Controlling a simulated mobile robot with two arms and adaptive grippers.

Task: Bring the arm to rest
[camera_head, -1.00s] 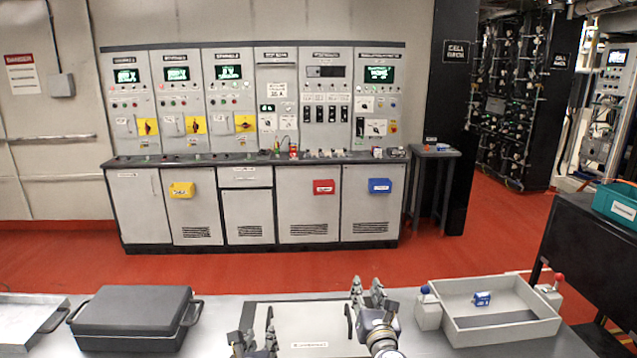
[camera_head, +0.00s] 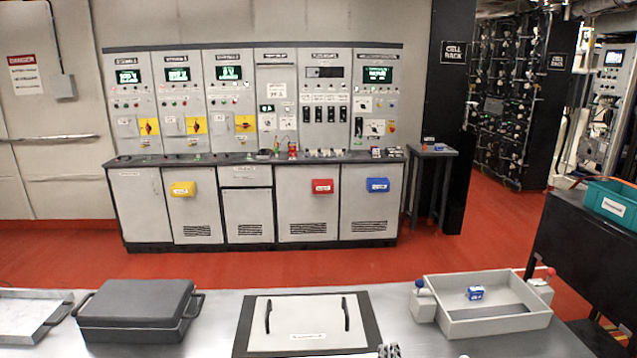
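My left gripper is out of the picture. Only a small grey tip of my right gripper (camera_head: 388,351) shows at the bottom edge, just right of the middle, in front of the grey panel with two black handles (camera_head: 305,318). Whether it is open or shut cannot be seen. Nothing held by it shows.
On the bench (camera_head: 215,320) are a closed black case (camera_head: 135,305), a shallow metal tray (camera_head: 25,315) and a grey bin (camera_head: 490,325) holding a blue item (camera_head: 475,293). A teal box (camera_head: 612,200) sits on a dark cart at right. Red floor lies clear before the control cabinets.

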